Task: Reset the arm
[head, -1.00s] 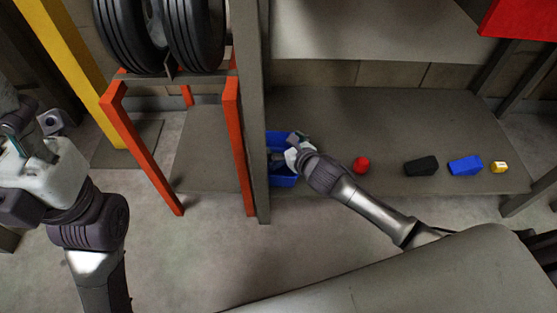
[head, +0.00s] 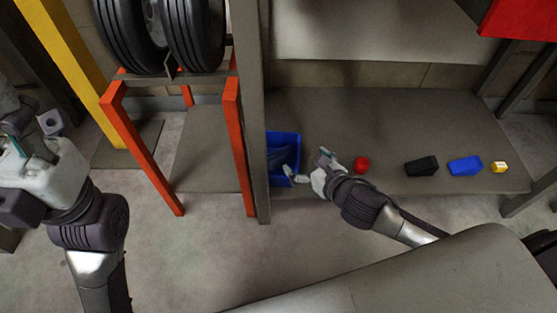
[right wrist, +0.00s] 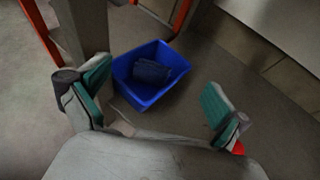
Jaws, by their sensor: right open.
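My right gripper (head: 308,170) is open and empty just right of a blue bin (head: 296,152) on the low grey shelf. In the right wrist view its teal-padded fingers (right wrist: 155,103) are spread wide, with the blue bin (right wrist: 133,91) beyond and between them. A dark blue object (right wrist: 150,72) lies inside the bin. My left gripper (head: 20,140) is at the left edge of the head view, partly cut off; its finger gap is not clear.
On the grey shelf (head: 330,110) stand a red item (head: 361,164), a black block (head: 421,166), a blue block (head: 465,166) and a small yellow item (head: 499,167). A grey post (head: 252,110) and orange stand (head: 238,135) with tyres (head: 193,35) are left of the bin.

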